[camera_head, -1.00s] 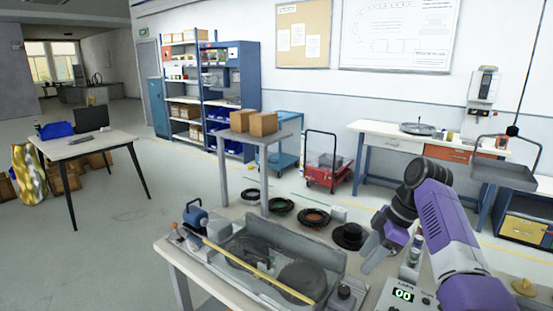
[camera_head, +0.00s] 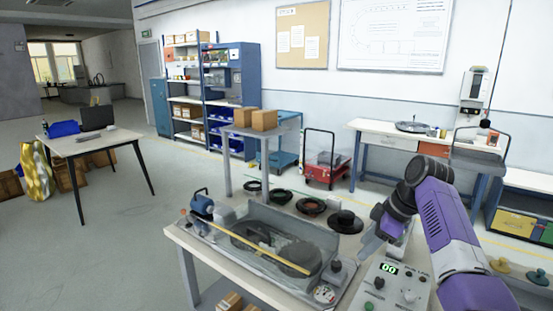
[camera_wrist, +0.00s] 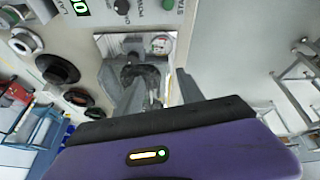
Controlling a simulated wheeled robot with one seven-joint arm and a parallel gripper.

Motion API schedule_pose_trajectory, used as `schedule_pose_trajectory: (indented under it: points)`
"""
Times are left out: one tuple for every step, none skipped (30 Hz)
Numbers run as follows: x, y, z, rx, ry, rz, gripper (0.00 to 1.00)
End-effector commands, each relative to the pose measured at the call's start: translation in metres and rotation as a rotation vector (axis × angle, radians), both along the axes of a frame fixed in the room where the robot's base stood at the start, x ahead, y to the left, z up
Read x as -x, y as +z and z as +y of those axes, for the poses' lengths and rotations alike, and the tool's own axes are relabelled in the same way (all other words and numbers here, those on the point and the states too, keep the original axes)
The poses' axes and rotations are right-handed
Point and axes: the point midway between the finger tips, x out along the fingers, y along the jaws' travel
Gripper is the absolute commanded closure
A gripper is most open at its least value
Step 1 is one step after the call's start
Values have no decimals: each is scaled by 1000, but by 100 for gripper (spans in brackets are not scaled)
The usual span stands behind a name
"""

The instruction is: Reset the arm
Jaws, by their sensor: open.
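My purple arm reaches in from the lower right of the head view. My gripper (camera_head: 369,246) hangs at its end, over the right part of the near workbench (camera_head: 205,262), pointing down. Its grey fingers are open and appear empty. Whether the fingertips touch anything cannot be told.
A grey track tray (camera_head: 318,236) with a yellow rod (camera_head: 250,248) lies on the bench. A control box (camera_head: 392,284) reading 00 stands beside my gripper. Several dark rings line the back edge, including a black flanged piece (camera_head: 345,222).

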Motion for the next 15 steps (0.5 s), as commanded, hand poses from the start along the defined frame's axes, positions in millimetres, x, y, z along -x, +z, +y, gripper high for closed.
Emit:
schedule_pose_trajectory:
  points:
    - [-8, 5, -2, 2, -32, -29, 55]
    - [-13, 9, -4, 2, -55, -48, 55]
    - [-21, 16, -6, 2, -84, -77, 55]
    - [-26, 20, -8, 2, -107, -100, 55]
    - [-32, 25, -10, 2, -132, -124, 55]
    - [-40, 30, -13, -2, -168, -156, 55]
    - [-45, 32, -15, -5, -196, -181, 55]
    - [-50, 34, -17, -9, -223, -205, 55]
    - [-55, 35, -20, -14, -260, -237, 55]
    - [-60, 35, -22, -18, -288, -261, 55]
    - [-63, 35, -24, -23, -318, -286, 55]
    - [-68, 33, -27, -32, -358, -319, 55]
    - [-71, 30, -29, -40, -387, -343, 55]
    - [-73, 28, -30, -48, -416, -370, 55]
    - [-75, 24, -33, -61, -454, -403, 55]
